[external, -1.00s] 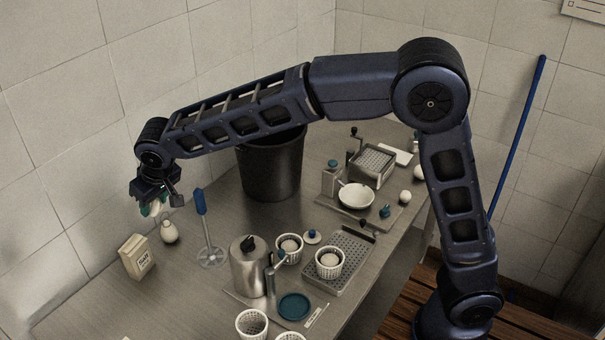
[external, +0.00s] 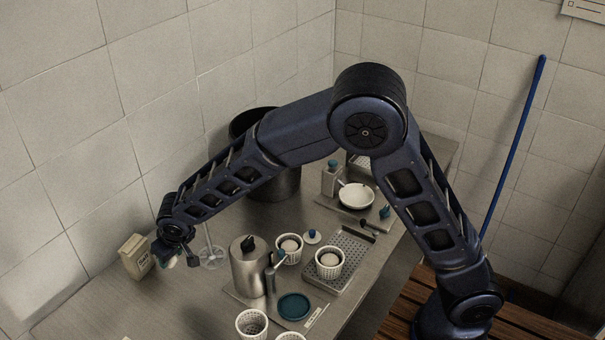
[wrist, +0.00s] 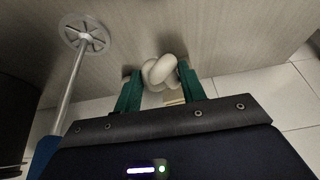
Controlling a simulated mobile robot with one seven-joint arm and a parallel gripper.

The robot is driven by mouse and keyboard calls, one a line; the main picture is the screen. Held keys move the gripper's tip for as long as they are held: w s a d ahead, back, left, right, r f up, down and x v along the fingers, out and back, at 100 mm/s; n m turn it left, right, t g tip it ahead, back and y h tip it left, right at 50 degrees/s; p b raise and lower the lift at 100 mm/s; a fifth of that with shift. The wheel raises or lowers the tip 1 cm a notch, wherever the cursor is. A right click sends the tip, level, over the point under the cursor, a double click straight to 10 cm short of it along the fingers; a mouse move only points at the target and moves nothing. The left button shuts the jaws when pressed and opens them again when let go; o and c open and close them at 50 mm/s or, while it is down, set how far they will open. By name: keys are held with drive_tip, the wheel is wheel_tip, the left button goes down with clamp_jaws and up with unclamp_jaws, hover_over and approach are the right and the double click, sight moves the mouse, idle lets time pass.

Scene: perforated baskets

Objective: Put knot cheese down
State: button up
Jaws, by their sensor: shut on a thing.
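The knot cheese (wrist: 160,72) is a pale, knotted lump between the two green fingers of my gripper (wrist: 154,84) in the wrist view. The fingers press on it from both sides. In the external view my gripper (external: 168,259) is low at the left of the steel table, right beside the salt box. There the wrist hides most of the fingers and the cheese. Whether the cheese touches the table top cannot be told.
The salt box (external: 135,257) stands close left of my gripper. A blue-handled tool with a round slotted foot (external: 211,258) stands close right. A steel canister (external: 248,268) and perforated baskets (external: 330,263) are further right. The front left table is mostly clear.

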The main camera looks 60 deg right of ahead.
sight(182, 283)
wheel_tip(182, 283, down, 11)
drive_tip(key=shift+r, duration=0.2)
idle(0.3)
drive_tip(key=shift+f, duration=0.1)
drive_tip(key=o, duration=1)
drive_tip(key=shift+c, duration=0.2)
drive_tip(key=v, duration=1.1)
drive_tip(key=s+d+r, duration=1.5)
drive_tip(key=d+r, duration=0.3)
drive_tip(key=s+d+r, duration=0.1)
drive_tip(key=s+d, duration=0.2)
drive_tip(key=s, duration=0.5)
drive_tip(key=s+d+r, duration=0.2)
drive_tip(key=s+d, duration=0.1)
drive_tip(key=s, duration=0.5)
drive_tip(key=s+d+r, duration=0.1)
drive_tip(key=s+d, duration=0.2)
drive_tip(key=s, duration=0.6)
drive_tip(key=shift+d+r, duration=0.25)
drive_tip(key=shift+r, duration=0.05)
